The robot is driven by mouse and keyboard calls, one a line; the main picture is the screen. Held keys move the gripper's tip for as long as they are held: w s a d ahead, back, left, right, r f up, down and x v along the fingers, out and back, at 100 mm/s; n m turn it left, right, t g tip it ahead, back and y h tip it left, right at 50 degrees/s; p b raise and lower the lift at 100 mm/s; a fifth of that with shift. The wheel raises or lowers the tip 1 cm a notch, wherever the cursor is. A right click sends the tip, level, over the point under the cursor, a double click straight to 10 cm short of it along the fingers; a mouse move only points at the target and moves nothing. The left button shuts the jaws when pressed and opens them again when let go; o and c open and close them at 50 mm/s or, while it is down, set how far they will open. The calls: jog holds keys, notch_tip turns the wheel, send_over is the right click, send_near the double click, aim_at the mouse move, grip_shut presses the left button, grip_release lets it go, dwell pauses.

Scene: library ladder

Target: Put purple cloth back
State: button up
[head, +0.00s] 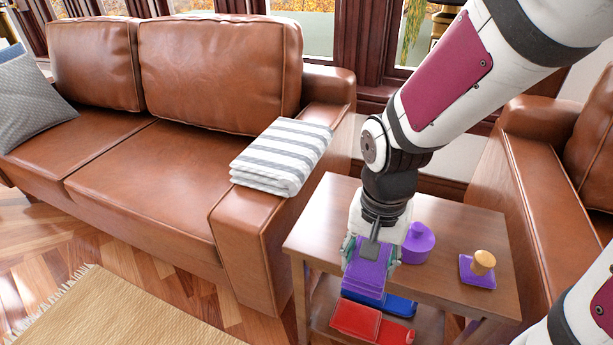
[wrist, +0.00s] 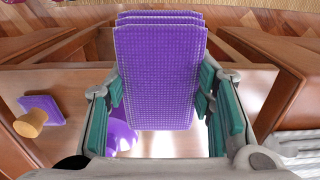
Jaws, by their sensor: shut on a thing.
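My gripper (head: 371,262) is shut on the folded purple cloth (head: 364,278), which hangs below it at the front edge of the wooden side table (head: 325,225). In the wrist view the cloth (wrist: 162,75) is a layered, textured stack between the teal finger pads. How far the cloth is above the tabletop is hard to tell. A folded grey-and-white striped cloth (head: 283,155) lies on the sofa arm.
A leather sofa (head: 150,175) is left; an armchair (head: 540,200) is right.

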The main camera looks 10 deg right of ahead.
jog(key=shift+w+a+r+p, duration=0.15)
jog(key=shift+w+p, duration=0.2)
jog(key=shift+p, duration=0.75)
jog(key=shift+w+a+r+p, duration=0.1)
jog(key=shift+w+p, duration=0.2)
jog(key=shift+p, duration=0.75)
jog(key=shift+w+f+p, duration=0.1)
jog(key=shift+w+p, duration=0.05)
jog(key=shift+p, duration=0.9)
jog(key=shift+w+d+p, duration=0.1)
jog(key=shift+w+p, duration=0.05)
jog(key=shift+p, duration=0.8)
jog(key=b, duration=0.3)
send_over(332, 228)
jog(key=shift+f, duration=0.9)
jog(key=shift+f+b, duration=0.85)
jog(key=shift+f, duration=0.9)
jog(key=shift+f, duration=0.2)
jog(key=o, duration=1.2)
